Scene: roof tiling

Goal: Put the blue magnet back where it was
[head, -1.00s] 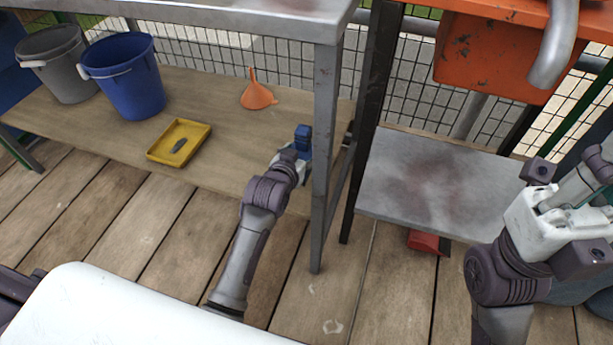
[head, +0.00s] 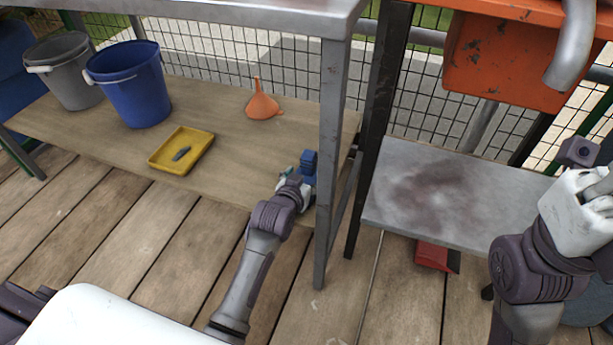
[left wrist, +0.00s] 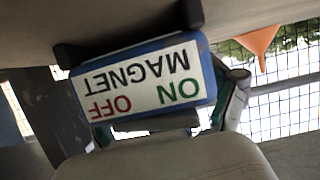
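The blue magnet (head: 309,160) is at the right end of the wooden shelf, just left of the grey post. In the left wrist view the magnet (left wrist: 145,80) fills the middle, with its MAGNET ON OFF label upside down. My left gripper (head: 297,180) is at the magnet, with fingers spread about as wide as it and apparently shut on it. The magnet is close to the shelf board; whether it touches is unclear. My right arm shows at the right edge of the head view, and its fingertips cannot be made out.
The wooden shelf (head: 235,145) also holds a yellow tray (head: 160,160) with a small dark item, an orange funnel (head: 262,105), a blue bucket (head: 135,90) and a grey bucket (head: 65,75). The grey post (head: 331,150) stands close right of my gripper. A grey metal shelf (head: 430,195) is farther right.

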